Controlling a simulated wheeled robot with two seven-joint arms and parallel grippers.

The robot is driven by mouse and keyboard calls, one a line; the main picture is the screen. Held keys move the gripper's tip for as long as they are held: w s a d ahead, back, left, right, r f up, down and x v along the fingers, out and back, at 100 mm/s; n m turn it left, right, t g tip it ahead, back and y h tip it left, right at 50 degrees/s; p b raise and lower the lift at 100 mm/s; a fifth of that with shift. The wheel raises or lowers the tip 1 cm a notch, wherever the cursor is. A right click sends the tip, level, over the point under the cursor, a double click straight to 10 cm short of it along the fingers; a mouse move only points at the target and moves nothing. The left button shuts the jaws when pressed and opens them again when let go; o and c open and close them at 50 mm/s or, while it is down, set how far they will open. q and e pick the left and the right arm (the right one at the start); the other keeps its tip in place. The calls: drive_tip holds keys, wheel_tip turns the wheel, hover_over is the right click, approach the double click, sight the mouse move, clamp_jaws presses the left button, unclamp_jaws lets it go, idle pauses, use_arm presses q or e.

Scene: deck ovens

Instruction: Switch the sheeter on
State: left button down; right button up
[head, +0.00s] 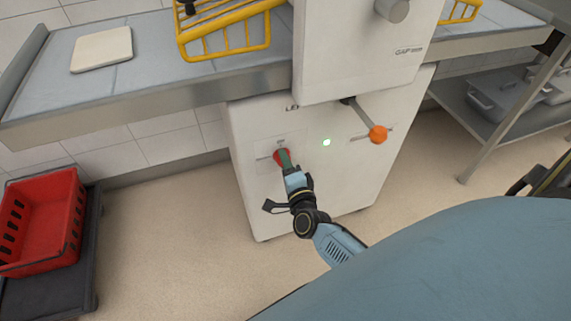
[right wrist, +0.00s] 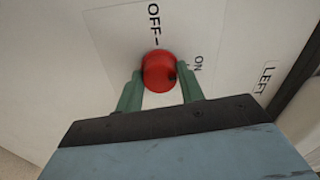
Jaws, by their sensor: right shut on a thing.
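The sheeter (head: 340,195) is a white machine with a conveyor bed (head: 100,92) on its left. My left gripper is not in view.
A lever with an orange ball (head: 377,133) sticks out right of the light. Yellow wire guards (head: 228,35) stand above the bed. A pale dough slab (head: 101,49) lies on the bed. A red crate (head: 42,222) stands on a dark dolly at left.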

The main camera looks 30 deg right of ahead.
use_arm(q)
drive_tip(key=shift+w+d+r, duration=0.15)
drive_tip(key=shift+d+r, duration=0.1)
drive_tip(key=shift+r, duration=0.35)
use_arm(e)
drive_tip(key=shift+m, duration=0.8)
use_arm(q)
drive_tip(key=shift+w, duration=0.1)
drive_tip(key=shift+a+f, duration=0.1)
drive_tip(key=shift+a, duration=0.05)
use_arm(e)
drive_tip(key=o, duration=1)
drive_tip(key=shift+s, duration=0.1)
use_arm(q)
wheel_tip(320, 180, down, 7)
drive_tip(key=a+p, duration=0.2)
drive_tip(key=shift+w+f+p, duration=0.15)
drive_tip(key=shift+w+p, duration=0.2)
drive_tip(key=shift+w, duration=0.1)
use_arm(e)
drive_tip(key=v, duration=1.3)
drive_tip(key=shift+s, duration=0.1)
